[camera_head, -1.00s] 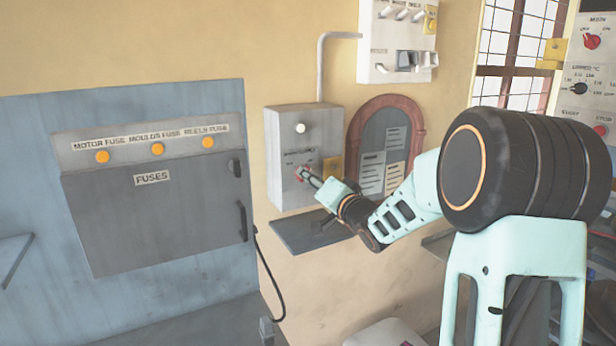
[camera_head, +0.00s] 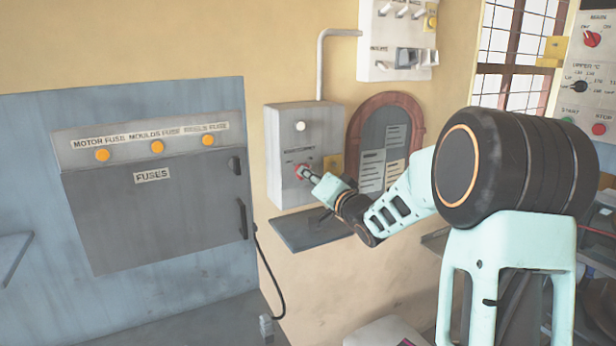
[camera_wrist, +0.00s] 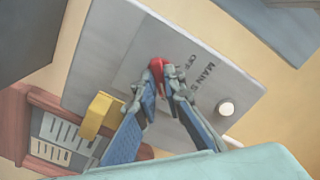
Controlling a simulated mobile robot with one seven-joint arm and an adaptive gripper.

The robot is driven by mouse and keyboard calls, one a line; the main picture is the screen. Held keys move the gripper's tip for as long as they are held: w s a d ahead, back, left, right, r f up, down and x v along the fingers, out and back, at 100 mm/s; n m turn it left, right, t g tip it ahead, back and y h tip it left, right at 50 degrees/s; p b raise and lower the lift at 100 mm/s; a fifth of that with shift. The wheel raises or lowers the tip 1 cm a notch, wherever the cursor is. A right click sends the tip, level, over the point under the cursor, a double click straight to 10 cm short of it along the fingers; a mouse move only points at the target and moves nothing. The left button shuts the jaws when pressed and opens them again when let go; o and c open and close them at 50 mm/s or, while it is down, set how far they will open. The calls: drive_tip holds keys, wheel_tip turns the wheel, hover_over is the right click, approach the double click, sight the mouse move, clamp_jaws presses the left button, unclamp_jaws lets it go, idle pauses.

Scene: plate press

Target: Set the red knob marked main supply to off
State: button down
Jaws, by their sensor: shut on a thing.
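The red knob (camera_wrist: 156,65) sits on the grey main supply box (camera_wrist: 110,50), with the printed words MAIN and OFF partly showing in the wrist view. My gripper (camera_wrist: 163,82) is shut on the red knob, its two fingertips on either side of it. In the head view my gripper (camera_head: 309,174) reaches the knob (camera_head: 301,170) from the lower right and covers part of it. The box (camera_head: 285,140) hangs on the yellow wall. The knob's pointer direction cannot be told, as the fingers hide much of it.
A yellow block (camera_head: 336,165) sits at the box's right edge, close to my fingers in the wrist view (camera_wrist: 98,116). A small grey shelf (camera_head: 305,230) lies below the box. An arched noticeboard (camera_head: 385,140) is to the right. The grey fuse cabinet (camera_head: 150,205) stands at left.

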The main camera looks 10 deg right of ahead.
drive_tip(key=shift+f+b, duration=0.1)
drive_tip(key=shift+b, duration=0.25)
drive_tip(key=shift+n+b, duration=6.5)
drive_tip(key=shift+n, duration=2.4)
drive_tip(key=c, duration=2)
unclamp_jaws()
drive_tip(key=v, duration=1.2)
